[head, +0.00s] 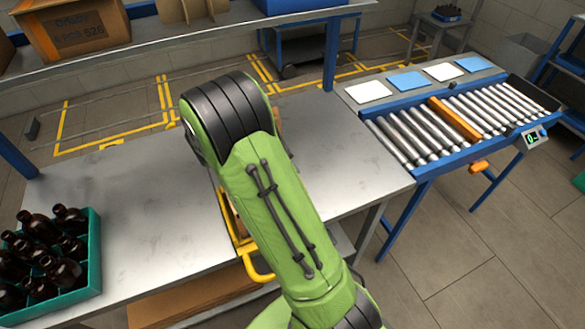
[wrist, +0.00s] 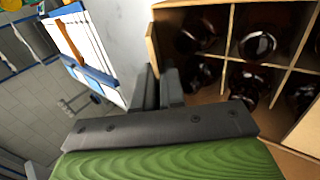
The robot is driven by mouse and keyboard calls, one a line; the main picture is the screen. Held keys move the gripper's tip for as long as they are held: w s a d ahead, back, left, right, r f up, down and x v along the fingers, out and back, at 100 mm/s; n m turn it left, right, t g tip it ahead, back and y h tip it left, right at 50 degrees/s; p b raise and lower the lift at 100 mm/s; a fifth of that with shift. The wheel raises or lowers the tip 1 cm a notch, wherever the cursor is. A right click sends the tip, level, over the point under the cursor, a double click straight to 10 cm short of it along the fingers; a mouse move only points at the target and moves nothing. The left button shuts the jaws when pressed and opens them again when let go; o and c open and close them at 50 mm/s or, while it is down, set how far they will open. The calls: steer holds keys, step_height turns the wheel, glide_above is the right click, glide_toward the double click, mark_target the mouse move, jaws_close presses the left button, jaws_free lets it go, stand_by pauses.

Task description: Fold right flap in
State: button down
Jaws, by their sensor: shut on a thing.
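In the wrist view, an open cardboard carton (wrist: 216,12) with dividers holds several dark amber bottles (wrist: 258,45). The right flap (wrist: 152,48) stands up at the carton's edge as a narrow strip of cardboard. My gripper (wrist: 160,88) is at this flap, its two dark fingers close together and shut on it. The flap's lower part is hidden by the fingers. In the head view my green arm covers the gripper and nearly all of the carton; only slivers show beside the arm.
A teal crate (head: 92,262) of amber bottles stands at the left of the grey table (head: 130,220). A yellow handle (head: 262,270) shows at the table's front. A roller conveyor (head: 455,120) adjoins at right. Table surface either side of my arm is clear.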

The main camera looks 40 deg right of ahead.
steer(key=shift+w+a+f+g+h, duration=0.1)
steer(key=shift+a+f+g+h, duration=0.2)
steer(key=shift+h, duration=0.65)
steer(key=shift+w+a+f+g+h, duration=0.1)
steer(key=shift+a+f+g+h, duration=0.2)
steer(key=shift+h, duration=0.65)
steer(key=c, duration=1.3)
jaws_free()
steer(key=shift+s, duration=0.1)
